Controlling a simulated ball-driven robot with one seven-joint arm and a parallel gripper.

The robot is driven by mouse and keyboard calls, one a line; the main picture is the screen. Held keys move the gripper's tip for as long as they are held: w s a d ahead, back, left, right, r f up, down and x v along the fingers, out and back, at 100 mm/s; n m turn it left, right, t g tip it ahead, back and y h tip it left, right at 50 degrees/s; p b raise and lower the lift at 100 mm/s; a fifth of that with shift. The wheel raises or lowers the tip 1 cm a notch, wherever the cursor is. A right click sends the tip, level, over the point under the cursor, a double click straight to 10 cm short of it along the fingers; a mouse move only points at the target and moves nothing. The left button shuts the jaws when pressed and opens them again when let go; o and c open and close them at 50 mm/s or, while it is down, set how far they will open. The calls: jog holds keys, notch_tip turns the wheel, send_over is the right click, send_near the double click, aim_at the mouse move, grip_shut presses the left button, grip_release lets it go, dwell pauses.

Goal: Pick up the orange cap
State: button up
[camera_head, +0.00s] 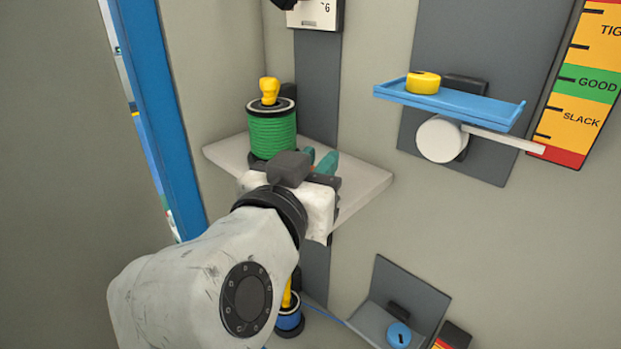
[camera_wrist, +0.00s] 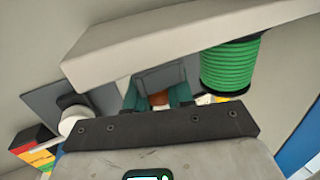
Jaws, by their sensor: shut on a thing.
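The orange cap (camera_wrist: 159,99) shows in the wrist view as a small orange-brown patch between the two teal fingers. Much of it is hidden by my gripper's dark front plate. My gripper (camera_wrist: 158,94) is shut on it. In the head view, my gripper (camera_head: 320,164) is at the grey-white shelf, just right of the green spool, and the cap is hidden there. I cannot tell whether the cap touches the shelf.
The green spool (camera_head: 272,137) with a yellow top stands on the shelf (camera_head: 362,184). A blue tray (camera_head: 455,105) holding a yellow cap (camera_head: 423,83) is at the upper right. A blue cap (camera_head: 398,335) and a blue spool (camera_head: 289,319) are below.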

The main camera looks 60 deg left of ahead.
grip_shut()
jog(key=shift+r, duration=0.1)
jog(key=shift+r, duration=0.45)
notch_tip(320, 180, up, 2)
jog(key=shift+r+b, duration=0.1)
jog(key=shift+b, duration=0.6)
jog(key=s+d+r+b, duration=0.2)
jog(key=s+d+r, duration=0.6)
jog(key=s, duration=0.3)
jog(key=shift+d+r, duration=0.3)
jog(key=shift+r, duration=0.6)
jog(key=shift+s, duration=0.1)
